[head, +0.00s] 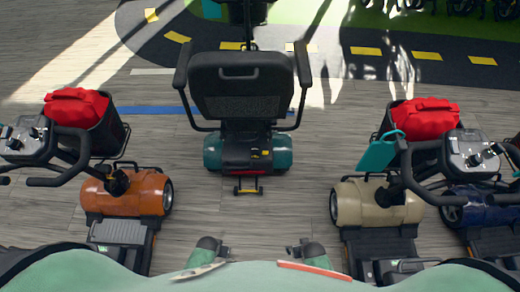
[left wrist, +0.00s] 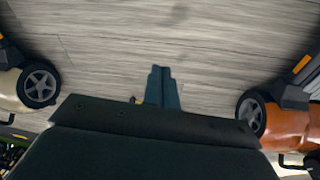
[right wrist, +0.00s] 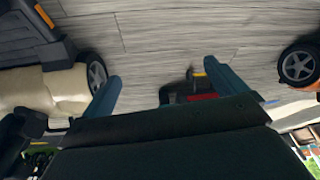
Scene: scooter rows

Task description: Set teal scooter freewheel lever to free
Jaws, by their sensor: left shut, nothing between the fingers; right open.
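The teal scooter (head: 212,152) stands in the middle of the head view with its rear towards me. Its black seat back (head: 238,85) is above a dark rear cover with a small yellow part (head: 265,153) and a red strip. I cannot tell which part is the freewheel lever or how it is set. My left gripper (head: 222,251) is low in front of me, well short of the scooter; its fingers are together and empty in the left wrist view (left wrist: 162,88). My right gripper (head: 292,251) is beside it, fingers apart and empty in the right wrist view (right wrist: 160,85).
A teal item (head: 380,152) hangs by the beige one. A dark blue scooter (head: 480,208) is farther right. Clear wooden floor (head: 250,218) lies between me and the teal scooter.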

